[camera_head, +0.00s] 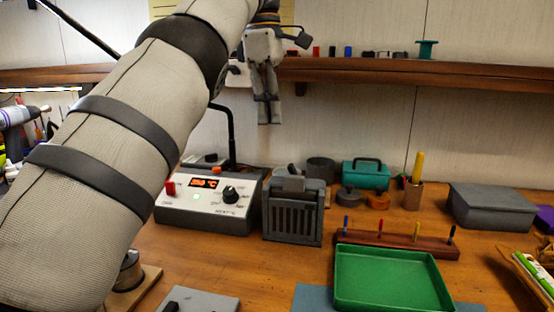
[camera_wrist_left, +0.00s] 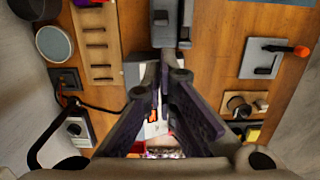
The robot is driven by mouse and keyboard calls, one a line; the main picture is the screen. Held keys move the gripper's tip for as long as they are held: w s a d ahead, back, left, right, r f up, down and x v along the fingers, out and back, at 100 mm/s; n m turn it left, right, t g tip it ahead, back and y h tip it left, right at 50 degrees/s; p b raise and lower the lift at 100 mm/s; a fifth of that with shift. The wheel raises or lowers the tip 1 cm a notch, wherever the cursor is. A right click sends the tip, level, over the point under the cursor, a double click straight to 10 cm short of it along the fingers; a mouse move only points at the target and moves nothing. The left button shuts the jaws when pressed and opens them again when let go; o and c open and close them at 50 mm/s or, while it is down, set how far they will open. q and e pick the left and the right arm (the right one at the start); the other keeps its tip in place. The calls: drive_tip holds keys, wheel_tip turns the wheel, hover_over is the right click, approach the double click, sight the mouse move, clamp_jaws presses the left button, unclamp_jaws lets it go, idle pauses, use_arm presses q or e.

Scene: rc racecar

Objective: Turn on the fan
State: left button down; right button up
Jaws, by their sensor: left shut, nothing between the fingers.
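A dark grey box with vertical slots in its front (camera_head: 292,218), which looks like the fan, stands on the wooden bench right of the white control station. A raised grey part tops it; I cannot make out a switch or whether it runs. My left gripper (camera_head: 269,120) hangs above and behind it, pointing down, shut and empty, clear of the box. In the left wrist view the gripper (camera_wrist_left: 165,72) fingers meet near the middle. A grey block (camera_wrist_left: 172,30) lies beyond their tips; I cannot tell if it is the fan. My right gripper is not in view.
The white station (camera_head: 207,205) has a lit orange display, a red switch and a black knob. A green tray (camera_head: 390,282), a wooden rack (camera_head: 395,244) with coloured tools, a teal toolbox (camera_head: 366,175) and a grey box (camera_head: 490,208) stand to the right. A shelf (camera_head: 370,73) runs behind.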

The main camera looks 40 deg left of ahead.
sight(276, 177)
use_arm(q)
drive_tip(key=f, duration=1)
drive_tip(key=shift+w+d, duration=0.3)
drive_tip(key=shift+d, duration=0.05)
